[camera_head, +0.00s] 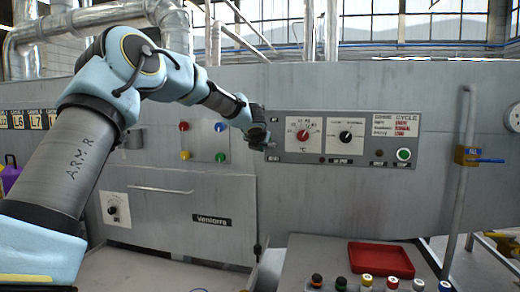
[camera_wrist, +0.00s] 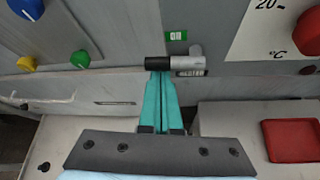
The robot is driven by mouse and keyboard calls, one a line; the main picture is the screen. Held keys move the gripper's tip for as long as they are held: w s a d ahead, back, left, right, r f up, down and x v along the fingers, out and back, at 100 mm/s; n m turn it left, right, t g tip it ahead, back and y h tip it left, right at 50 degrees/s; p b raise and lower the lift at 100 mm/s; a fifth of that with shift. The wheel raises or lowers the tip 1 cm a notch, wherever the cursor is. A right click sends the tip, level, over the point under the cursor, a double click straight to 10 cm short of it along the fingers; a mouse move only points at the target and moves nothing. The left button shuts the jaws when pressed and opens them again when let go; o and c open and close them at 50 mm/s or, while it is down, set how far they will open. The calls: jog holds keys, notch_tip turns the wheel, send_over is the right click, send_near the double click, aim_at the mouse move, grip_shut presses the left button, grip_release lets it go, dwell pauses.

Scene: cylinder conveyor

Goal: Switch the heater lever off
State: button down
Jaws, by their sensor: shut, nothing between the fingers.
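The heater lever (camera_wrist: 172,63) shows in the wrist view as a black handle pointing left from a grey pivot on the metal wall. It lies about level. In the head view my gripper (camera_head: 264,143) is at the left end of the control panel (camera_head: 346,126) and hides most of the lever.
A red dial (camera_head: 304,135) and a black dial (camera_head: 346,137) are on the panel right of my gripper. Coloured knobs (camera_head: 185,126) are on the wall to the left. Below right, a red tray (camera_head: 381,261) and several capped cylinders stand on a grey surface.

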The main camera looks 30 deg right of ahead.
jog(key=shift+s+d+r+m+t+y+b, duration=0.45)
jog(key=shift+r+m+t+b, duration=0.35)
jog(key=shift+m+t, duration=0.8)
jog(key=shift+s+d+r+m+t+y+b, duration=0.35)
jog(key=shift+r+m+t+y+b, duration=0.45)
jog(key=shift+m, duration=1.25)
jog(key=shift+s+d+r+m+t+y+b, duration=0.4)
jog(key=shift+m+t+b, duration=0.65)
jog(key=shift+m+t, duration=0.7)
jog(key=shift+d+r, duration=0.1)
jog(key=shift+r, duration=0.05)
jog(key=shift+w, duration=0.1)
jog(key=s+a+b, duration=0.4)
jog(key=s+a, duration=0.1)
jog(key=s, duration=0.2)
jog(key=shift+s+a, duration=0.35)
jog(key=shift+s, duration=0.05)
